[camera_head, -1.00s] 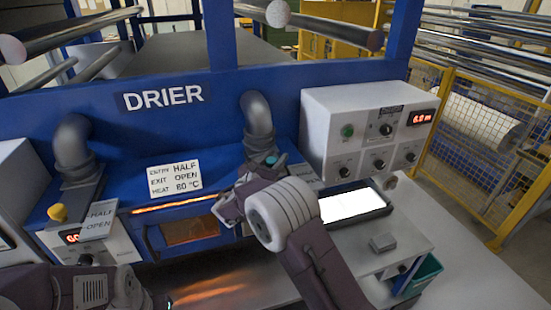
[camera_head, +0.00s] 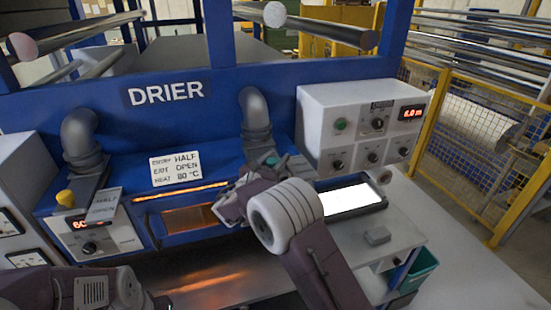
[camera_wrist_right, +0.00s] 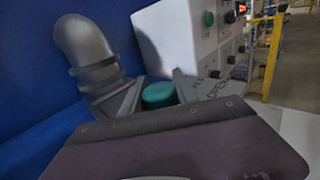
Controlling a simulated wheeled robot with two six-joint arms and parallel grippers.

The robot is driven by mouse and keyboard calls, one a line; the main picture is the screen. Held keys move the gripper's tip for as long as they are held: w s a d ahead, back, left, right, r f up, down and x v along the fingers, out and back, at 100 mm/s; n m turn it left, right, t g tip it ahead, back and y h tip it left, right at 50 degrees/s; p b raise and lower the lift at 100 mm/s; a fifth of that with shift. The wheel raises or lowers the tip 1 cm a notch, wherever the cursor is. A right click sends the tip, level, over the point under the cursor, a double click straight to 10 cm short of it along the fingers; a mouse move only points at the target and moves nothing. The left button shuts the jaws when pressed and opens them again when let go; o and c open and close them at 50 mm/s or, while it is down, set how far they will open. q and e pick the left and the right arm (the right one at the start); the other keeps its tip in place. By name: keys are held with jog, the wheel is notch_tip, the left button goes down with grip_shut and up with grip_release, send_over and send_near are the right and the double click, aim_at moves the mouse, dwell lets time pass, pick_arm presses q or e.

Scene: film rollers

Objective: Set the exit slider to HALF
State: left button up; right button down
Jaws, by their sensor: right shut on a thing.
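The exit slider's teal knob (camera_head: 270,161) is at the foot of the drier's right pipe. It also shows in the right wrist view (camera_wrist_right: 158,95). My right gripper (camera_head: 262,167) is shut on this knob, with a grey finger on each side. In the right wrist view, part of a label, seemingly OPEN (camera_wrist_right: 220,90), shows beside the right finger. The gripper hides most of the exit slider's track and markings, so I cannot read its setting. My left arm's wrist (camera_head: 90,290) is at the bottom left, and its fingers cannot be made out clearly.
The yellow entry knob (camera_head: 66,198) stands by a HALF/OPEN plate (camera_head: 104,203). A white card (camera_head: 175,168) reads ENTRY HALF, EXIT OPEN and HEAT 80 °C. A white control box (camera_head: 315,125) stands close right of my right gripper. A lit panel (camera_head: 350,198) lies in front of it.

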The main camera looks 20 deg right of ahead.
aim_at(268, 165)
jog(key=shift+s+d+r, duration=0.1)
jog(key=shift+r, duration=0.15)
jog(key=shift+w+f, duration=0.25)
jog(key=shift+w, duration=0.35)
jog(key=c, duration=0.9)
grip_release()
jog(key=shift+w+f, duration=0.25)
jog(key=shift+w, duration=0.35)
jog(key=shift+c, duration=0.2)
jog(key=shift+w+f, duration=0.15)
jog(key=shift+w, duration=0.15)
jog(key=shift+s+d, duration=0.1)
jog(key=shift+s, duration=0.05)
jog(key=shift+s+r, duration=0.4)
jog(key=shift+s, duration=0.35)
jog(key=b+v, duration=0.2)
jog(key=v, duration=0.6)
jog(key=shift+a+f+b, duration=0.1)
jog(key=shift+a+b, duration=0.2)
jog(key=shift+a, duration=0.1)
pick_arm(q)
jog(key=f, duration=0.1)
jog(key=w+f, duration=0.1)
jog(key=shift+w+d+f, duration=0.1)
jog(key=shift+w+f, duration=0.1)
jog(key=shift+f, duration=0.2)
